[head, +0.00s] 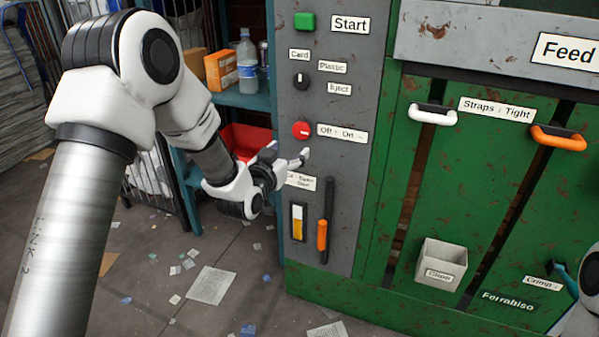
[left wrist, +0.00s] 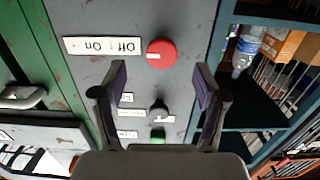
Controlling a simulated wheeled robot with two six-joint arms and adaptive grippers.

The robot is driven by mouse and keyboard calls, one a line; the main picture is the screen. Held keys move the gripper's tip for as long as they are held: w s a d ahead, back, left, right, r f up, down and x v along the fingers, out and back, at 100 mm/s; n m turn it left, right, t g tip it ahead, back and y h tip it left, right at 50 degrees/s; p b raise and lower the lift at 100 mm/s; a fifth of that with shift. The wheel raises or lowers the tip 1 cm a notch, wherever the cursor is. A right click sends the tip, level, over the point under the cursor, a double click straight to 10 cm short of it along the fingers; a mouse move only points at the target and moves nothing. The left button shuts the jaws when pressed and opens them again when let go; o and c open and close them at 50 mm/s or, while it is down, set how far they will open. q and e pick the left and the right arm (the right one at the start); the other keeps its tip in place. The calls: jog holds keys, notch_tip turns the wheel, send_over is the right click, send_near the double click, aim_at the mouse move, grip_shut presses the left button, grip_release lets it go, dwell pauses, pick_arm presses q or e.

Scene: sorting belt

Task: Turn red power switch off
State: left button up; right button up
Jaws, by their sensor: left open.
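The red power switch (head: 301,130) is a round red knob with a pale mark, on the grey control panel (head: 343,90). The "Off : On" label (head: 342,133) is just right of it. In the left wrist view the red switch (left wrist: 161,54) lies beyond the fingertips, roughly between their lines, with the label (left wrist: 102,46) to its left. My left gripper (head: 287,152) is open and empty, just below and left of the switch in the head view; it also shows in the left wrist view (left wrist: 160,80). I see no contact with the switch. My right gripper is not in view.
Above the switch are a black selector knob (head: 301,81) and a green Start button (head: 304,21). Below hangs an orange-handled lever (head: 323,225). Left of the panel, a blue shelf (head: 243,100) holds a bottle (head: 247,62) and boxes. Paper scraps (head: 212,285) litter the floor.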

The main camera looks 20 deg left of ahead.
aim_at(300, 130)
pick_arm(q)
jog(key=shift+t, duration=0.4)
jog(key=w, duration=0.2)
jog(key=w+r+b, duration=0.1)
jog(key=w, duration=0.5)
jog(key=shift+a+r+b, duration=0.15)
jog(key=shift+r+b, duration=0.15)
jog(key=shift+s, duration=0.1)
jog(key=c, duration=1.1)
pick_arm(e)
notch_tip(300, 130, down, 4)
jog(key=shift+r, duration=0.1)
